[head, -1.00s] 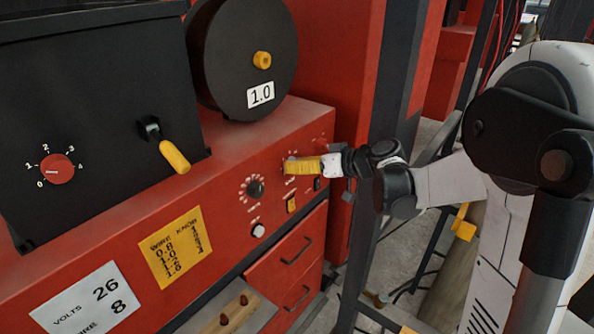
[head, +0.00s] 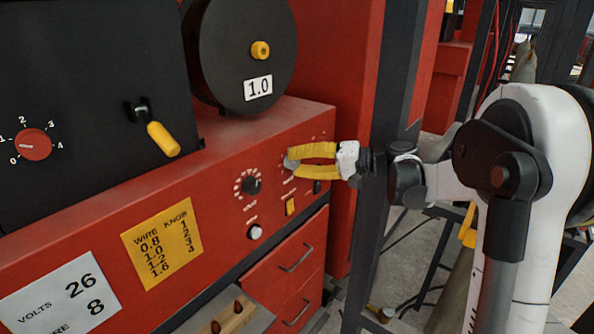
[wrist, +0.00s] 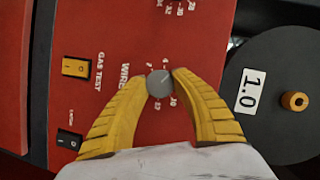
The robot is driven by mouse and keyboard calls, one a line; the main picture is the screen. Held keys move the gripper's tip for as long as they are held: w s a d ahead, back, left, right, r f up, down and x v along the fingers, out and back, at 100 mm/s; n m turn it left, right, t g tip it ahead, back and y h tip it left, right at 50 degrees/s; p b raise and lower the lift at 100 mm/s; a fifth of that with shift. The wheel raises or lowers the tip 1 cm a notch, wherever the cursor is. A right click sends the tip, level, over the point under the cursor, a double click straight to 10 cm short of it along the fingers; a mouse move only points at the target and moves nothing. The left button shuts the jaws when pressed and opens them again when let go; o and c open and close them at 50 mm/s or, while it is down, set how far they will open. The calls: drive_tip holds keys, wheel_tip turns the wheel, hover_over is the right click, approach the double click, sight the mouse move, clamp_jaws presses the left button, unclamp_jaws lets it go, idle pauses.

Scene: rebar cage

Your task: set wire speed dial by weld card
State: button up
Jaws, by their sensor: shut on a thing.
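The wire speed dial, a grey knob (wrist: 158,83) marked WIRE, sits on the red welder front with numbers around it. My gripper (head: 291,163) has its yellow fingers closed on the knob from both sides. The wrist view shows both fingertips (wrist: 160,82) against it. Its exact setting is hard to read; some numbers are hidden by the fingers. The white weld card (head: 62,296) at lower left shows 26 beside VOLTS and 8 beside a partly cut-off WIRE line.
A black VOLT dial (head: 251,186) is left of my gripper. A yellow wire-knob card (head: 162,243), a red 0–4 knob (head: 33,145) and a yellow-handled lever (head: 162,139) are further left. A spool labelled 1.0 (head: 246,50) stands above. A yellow GAS TEST switch (wrist: 76,67) is nearby.

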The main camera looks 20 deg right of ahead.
drive_tip(key=m+y+b, duration=0.1)
drive_tip(key=m+b, duration=0.2)
drive_tip(key=m+y+b, duration=0.1)
drive_tip(key=m, duration=0.1)
drive_tip(key=shift+f+t+y, duration=0.3)
drive_tip(key=shift+t, duration=0.1)
drive_tip(key=shift+r+m+t+y+b, duration=0.1)
drive_tip(key=shift+m+t+y+b, duration=0.15)
drive_tip(key=shift+m+b, duration=0.65)
drive_tip(key=shift+r+m+t+y+b, duration=0.1)
drive_tip(key=shift+m+t+y+b, duration=0.3)
drive_tip(key=shift+m, duration=0.9)
drive_tip(key=o, duration=1.2)
drive_tip(key=shift+a, duration=0.1)
drive_tip(key=v, duration=1.2)
drive_tip(key=shift+r, duration=0.1)
